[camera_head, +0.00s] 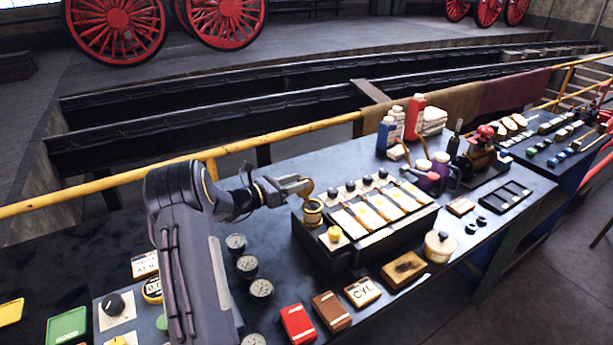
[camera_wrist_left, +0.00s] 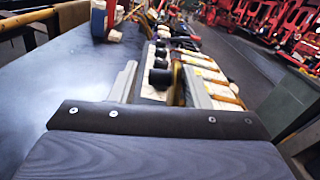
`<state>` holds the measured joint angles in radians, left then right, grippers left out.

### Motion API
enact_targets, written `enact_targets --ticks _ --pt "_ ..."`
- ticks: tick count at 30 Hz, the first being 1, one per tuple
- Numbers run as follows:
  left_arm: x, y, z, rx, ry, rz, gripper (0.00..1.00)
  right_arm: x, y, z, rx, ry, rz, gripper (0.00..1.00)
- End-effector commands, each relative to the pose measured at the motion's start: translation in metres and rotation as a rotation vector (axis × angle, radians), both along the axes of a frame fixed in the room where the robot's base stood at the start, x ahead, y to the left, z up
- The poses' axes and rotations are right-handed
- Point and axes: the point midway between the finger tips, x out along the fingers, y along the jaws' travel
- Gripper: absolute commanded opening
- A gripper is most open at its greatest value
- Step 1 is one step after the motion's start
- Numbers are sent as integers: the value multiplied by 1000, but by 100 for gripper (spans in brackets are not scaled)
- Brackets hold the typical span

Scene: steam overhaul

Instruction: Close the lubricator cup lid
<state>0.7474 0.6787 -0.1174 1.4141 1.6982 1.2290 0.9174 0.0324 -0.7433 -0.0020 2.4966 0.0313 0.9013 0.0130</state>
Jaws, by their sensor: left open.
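The lubricator (camera_head: 366,218) is a dark box on the bench with white panels and a row of black knobs. Its brass cup (camera_head: 313,213) stands at the left end. The cup's round lid (camera_head: 307,188) is up, tilted open above the cup. My left gripper (camera_head: 299,186) is open, beside the lid. In the left wrist view, the open fingers (camera_wrist_left: 160,82) straddle the view of the black knobs, and the brass lid (camera_wrist_left: 178,82) shows edge-on close to the right finger. I cannot tell whether they touch. My right gripper is not in view.
A yellow knob (camera_head: 334,234) sits in front of the cup. Gauges (camera_head: 248,266) lie left of the lubricator. Red and brown boxes (camera_head: 298,323) and a round tin (camera_head: 439,246) lie in front. Bottles (camera_head: 387,134) stand behind. A yellow rail (camera_head: 280,133) runs along the back.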

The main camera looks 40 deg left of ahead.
Motion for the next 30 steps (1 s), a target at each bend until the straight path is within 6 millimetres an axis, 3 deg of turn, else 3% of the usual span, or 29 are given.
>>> enact_targets --ticks 6,16,25,30 --pt "24 -11 1 0 1 -1 43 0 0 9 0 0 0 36" --pt "28 -12 0 1 0 0 43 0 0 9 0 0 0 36" --pt "28 -12 0 1 0 0 6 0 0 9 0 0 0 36" --pt "28 -12 0 3 0 0 6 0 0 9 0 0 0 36"
